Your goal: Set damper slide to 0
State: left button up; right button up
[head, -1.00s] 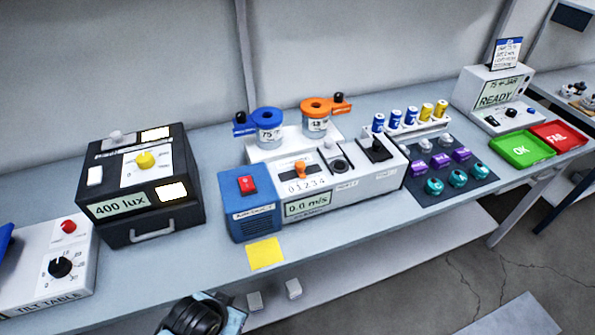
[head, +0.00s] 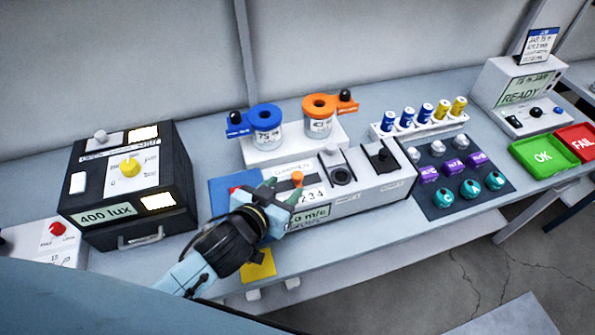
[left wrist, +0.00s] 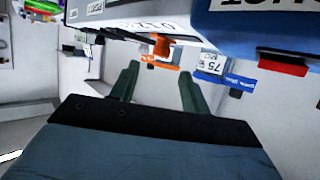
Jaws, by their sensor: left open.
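The damper slide's orange knob (head: 297,178) stands up from the white console (head: 375,192), above its number scale. The digits 2, 3 and 4 show, while my gripper covers the low end, so I cannot tell the exact setting. My left gripper (head: 283,190) is open and empty at the console's front left, its fingertips close to the knob. In the left wrist view the orange knob (left wrist: 161,46) lies ahead of the gap between the two green fingers (left wrist: 157,85), with none of it visibly gripped. My right gripper is out of view.
A blue box with a red switch is mostly hidden behind my left gripper. The blue-lidded jar (head: 267,125) and orange-lidded jar (head: 320,115) stand behind the console. A black light box (head: 125,190) is left, a yellow note (head: 258,266) in front.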

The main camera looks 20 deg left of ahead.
aim_at(297, 175)
pick_arm(q)
jog(key=x, duration=0.6)
jog(key=shift+w, duration=0.1)
jog(key=shift+w+f, duration=0.3)
jog(key=shift+w, duration=0.25)
jog(key=shift+w+d, duration=0.1)
grip_shut()
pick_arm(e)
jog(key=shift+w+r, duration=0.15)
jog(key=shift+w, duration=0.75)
